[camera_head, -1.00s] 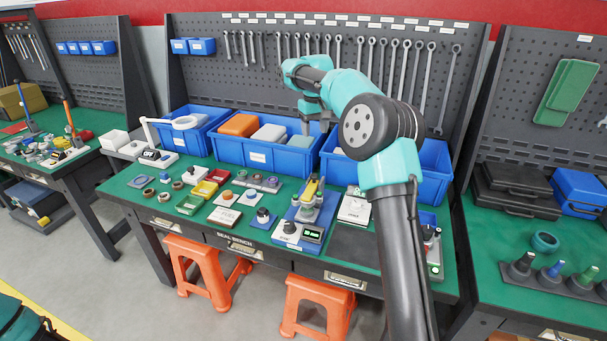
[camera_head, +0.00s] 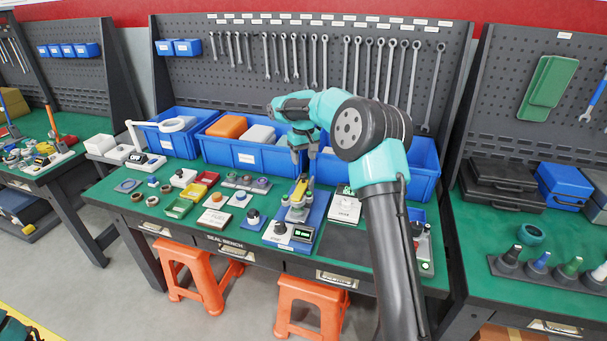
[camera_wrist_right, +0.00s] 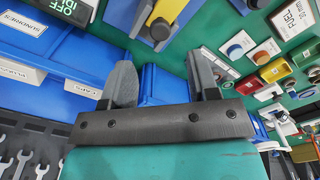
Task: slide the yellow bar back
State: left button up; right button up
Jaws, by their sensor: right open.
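The yellow bar (camera_head: 301,188) lies on top of a blue seal-testing device (camera_head: 280,236) near the middle of the bench. The device has a dark knob and a small green-lit display at its front. In the right wrist view the yellow bar (camera_wrist_right: 172,9) shows at the top edge, partly cut off. My right gripper (camera_head: 302,157) hangs above and behind the bar, apart from it. In the wrist view its two fingers (camera_wrist_right: 162,78) are spread with nothing between them. My left gripper is out of view.
Blue bins (camera_head: 243,155) stand behind the device. A white labelled box (camera_head: 344,207) sits just to its right, and small coloured trays (camera_head: 206,179) and parts lie to its left. A dark mat (camera_head: 341,247) at the front right is bare.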

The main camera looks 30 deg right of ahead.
aim_at(303, 175)
notch_tip(303, 175, down, 7)
jog(key=shift+f, duration=0.1)
dwell(0.4)
grip_shut()
dwell(0.4)
